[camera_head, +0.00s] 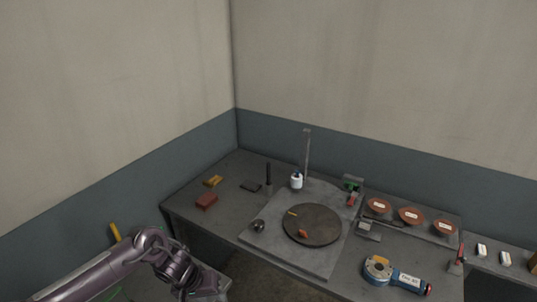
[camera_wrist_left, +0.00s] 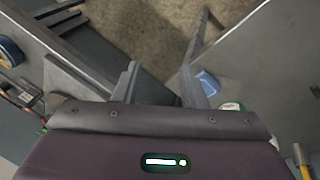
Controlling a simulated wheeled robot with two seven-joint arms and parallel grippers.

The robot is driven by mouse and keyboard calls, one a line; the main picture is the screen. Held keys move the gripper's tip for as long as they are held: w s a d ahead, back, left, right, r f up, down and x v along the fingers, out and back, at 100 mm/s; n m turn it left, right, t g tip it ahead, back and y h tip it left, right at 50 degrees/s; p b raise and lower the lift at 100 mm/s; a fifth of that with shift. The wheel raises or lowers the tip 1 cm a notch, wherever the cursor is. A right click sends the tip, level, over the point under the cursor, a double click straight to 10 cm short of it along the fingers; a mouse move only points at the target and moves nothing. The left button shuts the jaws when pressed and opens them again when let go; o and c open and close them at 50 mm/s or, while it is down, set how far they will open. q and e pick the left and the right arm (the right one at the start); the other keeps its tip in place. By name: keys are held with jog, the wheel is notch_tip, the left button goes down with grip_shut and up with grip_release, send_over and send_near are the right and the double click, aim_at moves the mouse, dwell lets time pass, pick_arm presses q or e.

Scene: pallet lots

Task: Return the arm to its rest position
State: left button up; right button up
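My left arm (camera_head: 140,252) comes in at the bottom left of the head view, low and beside the near left side of the workbench (camera_head: 190,222). Its fingers cannot be made out clearly there. In the left wrist view my left gripper (camera_wrist_left: 158,75) has its two grey fingers apart, with nothing between them. The brown floor (camera_wrist_left: 145,25) shows beyond the fingers. My right arm and gripper are not in view.
The workbench holds a round dark plate (camera_head: 325,236) on a grey base, red-brown dishes (camera_head: 410,215), a blue tool (camera_head: 379,269), a red block (camera_head: 206,201) and a yellow block (camera_head: 213,181). In the wrist view a blue object (camera_wrist_left: 208,82) lies close right of the fingers.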

pick_arm(q)
jog(key=s+d+f+m+t+h+b, duration=0.1)
jog(key=d+f+b, duration=0.1)
jog(key=f, duration=0.8)
jog(key=d+f+t+h+b, duration=0.1)
jog(key=d+f+h+b, duration=0.15)
jog(key=f, duration=0.75)
jog(key=s+a+f+y+b, duration=0.25)
jog(key=s+f, duration=0.35)
jog(key=f, duration=0.5)
jog(key=s+a+f+g+y+b, duration=0.1)
jog(key=s+a+f, duration=0.2)
jog(key=s+f, duration=0.3)
jog(key=s+a+f+m+g+y+b, duration=0.1)
jog(key=s+a+f, duration=0.2)
jog(key=s, duration=1.4)
jog(key=s+a+f+y+b, duration=0.1)
jog(key=s+a+f+y, duration=0.1)
jog(key=s+f, duration=0.9)
jog(key=shift+s+a+m+g+b, duration=0.2)
jog(key=shift+a+m+g+b, duration=0.2)
jog(key=shift+a, duration=0.35)
